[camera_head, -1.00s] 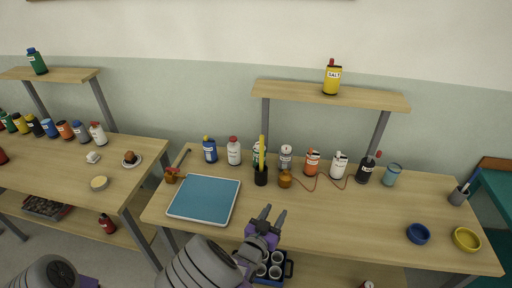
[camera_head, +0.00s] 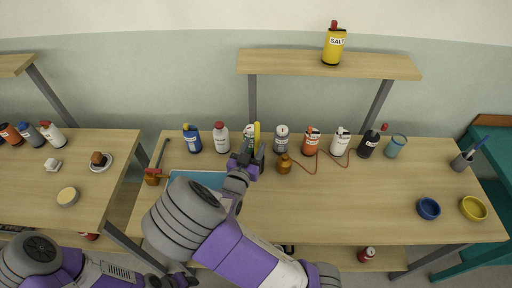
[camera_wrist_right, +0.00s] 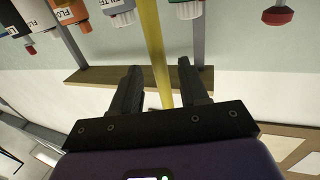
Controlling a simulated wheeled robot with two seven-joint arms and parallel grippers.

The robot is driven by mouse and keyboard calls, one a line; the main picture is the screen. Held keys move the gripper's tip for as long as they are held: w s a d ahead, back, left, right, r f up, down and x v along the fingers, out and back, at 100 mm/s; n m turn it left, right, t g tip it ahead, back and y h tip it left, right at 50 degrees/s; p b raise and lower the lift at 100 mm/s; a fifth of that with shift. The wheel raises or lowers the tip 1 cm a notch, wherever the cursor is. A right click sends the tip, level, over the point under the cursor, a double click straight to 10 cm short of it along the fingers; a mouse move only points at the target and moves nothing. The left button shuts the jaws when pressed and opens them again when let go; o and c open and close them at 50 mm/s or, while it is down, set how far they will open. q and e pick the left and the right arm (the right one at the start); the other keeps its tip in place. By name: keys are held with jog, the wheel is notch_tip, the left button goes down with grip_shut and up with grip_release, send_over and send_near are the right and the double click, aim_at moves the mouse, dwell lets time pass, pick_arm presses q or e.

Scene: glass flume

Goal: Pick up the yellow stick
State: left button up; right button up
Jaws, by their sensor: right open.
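The yellow stick (camera_head: 257,134) stands upright at the back of the right-hand table; its lower part and the black cup it stood in are hidden behind my right gripper. My right gripper (camera_head: 253,152) is open at the stick. In the right wrist view the stick (camera_wrist_right: 155,45) runs between the two spread fingers (camera_wrist_right: 158,72), with a gap on each side. I cannot tell whether it is fully within the jaws in depth. My left gripper (camera_head: 172,281) is low at the bottom edge in the head view, away from the stick, and its jaws are unclear.
Close behind stand several bottles, among them a white one (camera_head: 221,138) and an orange one (camera_head: 312,142). A brown pot (camera_head: 284,163) is just right of my gripper. A shelf (camera_head: 300,65) above bears a yellow salt bottle (camera_head: 333,47). The table's middle right is clear.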

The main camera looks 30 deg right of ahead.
aim_at(256, 142)
jog(key=shift+x, duration=1.55)
jog(key=shift+r, duration=0.1)
jog(key=shift+c, duration=0.3)
grip_shut()
